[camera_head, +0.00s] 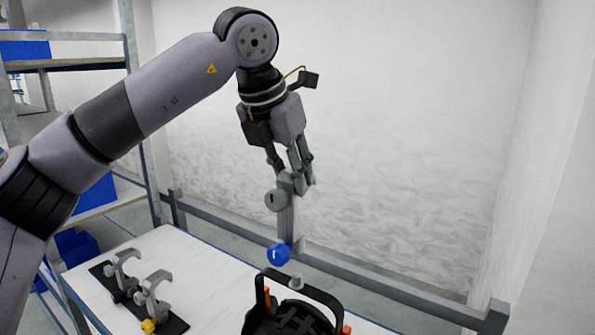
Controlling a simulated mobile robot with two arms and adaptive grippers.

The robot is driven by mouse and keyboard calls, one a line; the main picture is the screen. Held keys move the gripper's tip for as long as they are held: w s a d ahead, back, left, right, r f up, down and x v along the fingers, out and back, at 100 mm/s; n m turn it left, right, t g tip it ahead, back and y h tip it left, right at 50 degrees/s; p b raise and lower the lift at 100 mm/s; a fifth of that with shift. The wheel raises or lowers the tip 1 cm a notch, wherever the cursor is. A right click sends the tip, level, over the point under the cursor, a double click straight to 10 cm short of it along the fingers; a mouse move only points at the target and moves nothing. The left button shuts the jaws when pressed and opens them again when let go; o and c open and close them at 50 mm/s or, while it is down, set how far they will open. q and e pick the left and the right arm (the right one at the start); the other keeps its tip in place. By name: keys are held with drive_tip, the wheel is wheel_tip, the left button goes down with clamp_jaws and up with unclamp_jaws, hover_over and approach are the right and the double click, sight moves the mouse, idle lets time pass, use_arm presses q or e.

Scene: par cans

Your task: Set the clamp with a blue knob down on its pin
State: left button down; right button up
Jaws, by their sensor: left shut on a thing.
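My left gripper (291,176) is shut on a grey clamp (286,217) and holds it up in the air. The clamp's blue knob (279,254) hangs at its lower end. Below and slightly right of the knob, a black par can (293,318) shows at the bottom edge, partly cut off. Its black yoke (327,299) arches over it, and a small grey stub (296,283) stands on top of the yoke. The knob appears apart from the stub. My right gripper is not in view.
A white table (205,272) lies below. On its left, a black strip (176,324) bears two grey hook clamps (125,266) (155,291), and a yellow knob (148,325) shows at the nearer one. A grey rail (385,286) runs behind the table. Shelving with blue bins (97,194) stands left.

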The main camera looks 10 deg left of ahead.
sight(295, 215)
use_arm(q)
drive_tip(key=shift+b+x, duration=0.5)
drive_tip(key=shift+x, duration=0.45)
drive_tip(key=shift+f+b, duration=0.5)
drive_tip(key=shift+f, duration=0.15)
drive_tip(key=shift+s+f, duration=0.1)
drive_tip(key=shift+f, duration=0.1)
drive_tip(key=shift+f+b, duration=0.95)
drive_tip(key=shift+f, duration=0.25)
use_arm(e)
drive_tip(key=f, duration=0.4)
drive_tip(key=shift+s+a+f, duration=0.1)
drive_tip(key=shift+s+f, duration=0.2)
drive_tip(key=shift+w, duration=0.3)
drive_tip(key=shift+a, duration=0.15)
use_arm(q)
drive_tip(key=shift+f+b, duration=1.25)
drive_tip(key=shift+f, duration=0.05)
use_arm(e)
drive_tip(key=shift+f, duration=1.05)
use_arm(q)
drive_tip(key=c, duration=1.2)
unclamp_jaws()
